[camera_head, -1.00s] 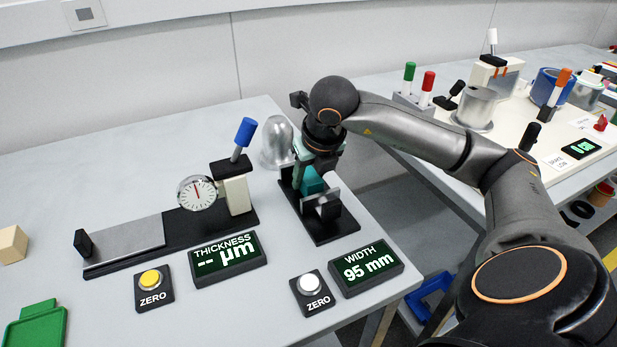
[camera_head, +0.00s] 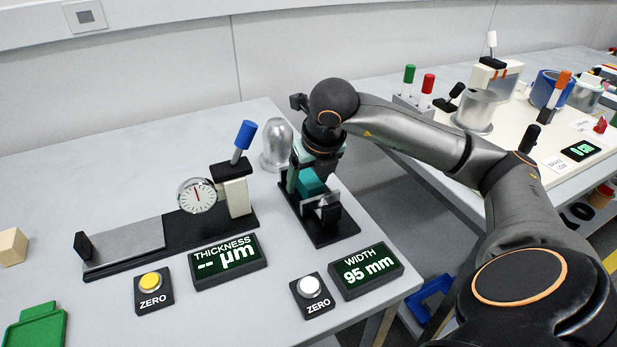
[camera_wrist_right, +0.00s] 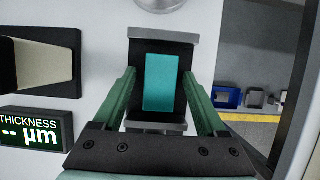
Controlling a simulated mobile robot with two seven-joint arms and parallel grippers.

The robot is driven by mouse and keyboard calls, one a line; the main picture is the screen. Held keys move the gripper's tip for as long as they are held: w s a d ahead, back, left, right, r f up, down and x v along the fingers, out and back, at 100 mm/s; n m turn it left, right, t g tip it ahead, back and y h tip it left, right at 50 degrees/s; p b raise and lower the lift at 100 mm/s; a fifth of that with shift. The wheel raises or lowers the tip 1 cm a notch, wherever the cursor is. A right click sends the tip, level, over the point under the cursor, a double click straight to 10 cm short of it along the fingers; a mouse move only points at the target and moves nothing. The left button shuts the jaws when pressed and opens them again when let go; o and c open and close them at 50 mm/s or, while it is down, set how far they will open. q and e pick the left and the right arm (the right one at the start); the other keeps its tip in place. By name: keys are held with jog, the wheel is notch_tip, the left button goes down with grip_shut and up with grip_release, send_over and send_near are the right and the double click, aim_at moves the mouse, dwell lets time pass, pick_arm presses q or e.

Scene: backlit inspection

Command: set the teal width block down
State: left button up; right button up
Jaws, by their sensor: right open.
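The teal width block (camera_head: 311,183) sits on the black bed of the width gauge (camera_head: 322,230), between its two grey jaws. In the right wrist view the block (camera_wrist_right: 160,82) lies lengthwise on the dark bed. My right gripper (camera_head: 310,190) is over the gauge, pointing down. Its green fingers (camera_wrist_right: 160,75) are open, one on each side of the block, with a visible gap on both sides. The width display (camera_head: 367,268) reads 95 mm. My left gripper is not in view.
The thickness gauge (camera_head: 187,228) with its dial and blue-topped lever stands to the left. A silver dome (camera_head: 276,146) stands just behind the width gauge. A white zero button (camera_head: 309,287) is in front. Open table lies behind the thickness gauge.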

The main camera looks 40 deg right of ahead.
jog(key=p+v, duration=0.2)
jog(key=v, duration=1)
